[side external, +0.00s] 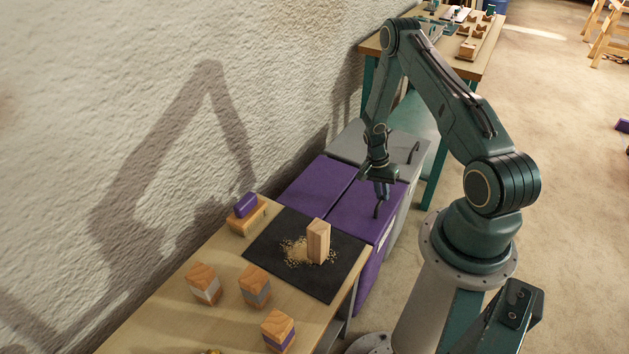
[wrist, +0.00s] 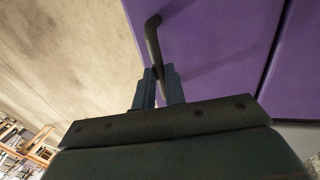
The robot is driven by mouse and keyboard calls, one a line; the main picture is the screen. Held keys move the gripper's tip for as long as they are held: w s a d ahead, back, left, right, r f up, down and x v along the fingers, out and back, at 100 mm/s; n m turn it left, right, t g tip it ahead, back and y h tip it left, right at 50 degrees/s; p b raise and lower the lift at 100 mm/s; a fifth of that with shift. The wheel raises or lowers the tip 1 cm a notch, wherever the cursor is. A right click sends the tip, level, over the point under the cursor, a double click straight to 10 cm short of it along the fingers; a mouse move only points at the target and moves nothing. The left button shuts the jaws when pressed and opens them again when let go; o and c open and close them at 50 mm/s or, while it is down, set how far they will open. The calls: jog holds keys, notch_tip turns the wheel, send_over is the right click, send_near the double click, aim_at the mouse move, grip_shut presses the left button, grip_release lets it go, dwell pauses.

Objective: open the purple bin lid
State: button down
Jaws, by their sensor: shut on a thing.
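The purple bin (side external: 353,211) stands between the wooden table and a grey bin, with its purple lid flat and closed as far as I can see. A dark curved handle (side external: 377,209) is on the lid near its front edge. My gripper (side external: 382,190) points down over the lid, at the handle. In the wrist view my gripper (wrist: 159,88) has its two fingers on either side of the dark handle (wrist: 153,42), shut on it. The purple lid (wrist: 215,45) fills the upper right of that view. The exact contact is partly hidden by the fingers.
A grey bin (side external: 400,150) with its own dark handle stands behind. In front, the wooden table (side external: 150,315) holds a black mat (side external: 262,258) with a wooden block (side external: 318,241) and shavings, several banded blocks and a purple-topped block (side external: 246,206). The wall runs along the left.

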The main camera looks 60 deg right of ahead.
aim_at(373, 204)
jog(key=shift+w+r+g, duration=0.55)
jog(key=shift+r+g, duration=0.05)
jog(key=shift+r, duration=0.1)
jog(key=shift+w+r+g, duration=0.5)
jog(key=shift+r+g, duration=0.1)
jog(key=shift+r, duration=0.1)
jog(key=w+r, duration=0.2)
jog(key=w, duration=0.6)
jog(key=w+r, duration=0.2)
jog(key=w, duration=0.7)
jog(key=shift+a, duration=0.15)
jog(key=shift+w+f, duration=0.1)
jog(key=c, duration=1.5)
grip_release()
jog(key=shift+o, duration=0.2)
jog(key=shift+w, duration=0.1)
jog(key=shift+r, duration=0.2)
jog(key=shift+s+r, duration=0.15)
jog(key=shift+s, duration=0.05)
